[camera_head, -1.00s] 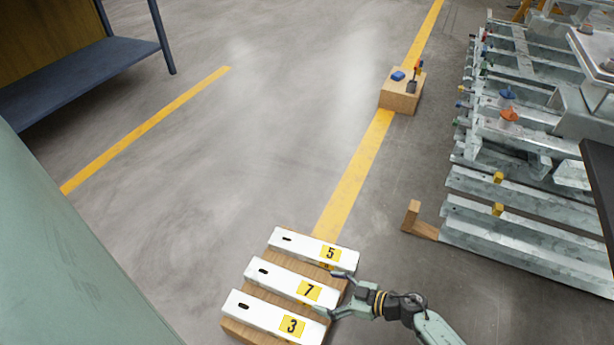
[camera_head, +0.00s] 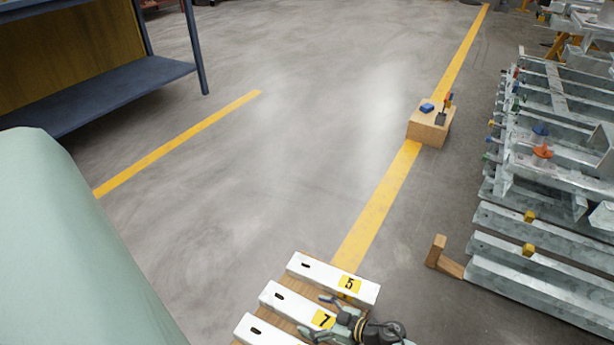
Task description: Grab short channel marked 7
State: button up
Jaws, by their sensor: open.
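The short channel marked 7 (camera_head: 287,300) is a white bar with a dark slot at its left end and a yellow label at its right end. It lies between the channel marked 5 (camera_head: 325,275) and a third white channel (camera_head: 262,330), whose label is out of view. All lie on a wooden support (camera_head: 290,322). My gripper (camera_head: 318,317) is open at the right end of channel 7, its fingers on either side of the label. I cannot tell whether they touch the channel.
A wooden box (camera_head: 428,130) with a blue item and tools on top stands on the yellow floor line (camera_head: 385,195). Galvanized rails (camera_head: 535,290) are stacked at the right, with a wooden bracket (camera_head: 445,260) beside them. A blue shelf (camera_head: 110,90) is upper left. The middle floor is clear.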

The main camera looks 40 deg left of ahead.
jog(key=shift+c, duration=0.5)
jog(key=c, duration=1.9)
jog(key=shift+r, duration=0.15)
jog(key=shift+c, duration=0.2)
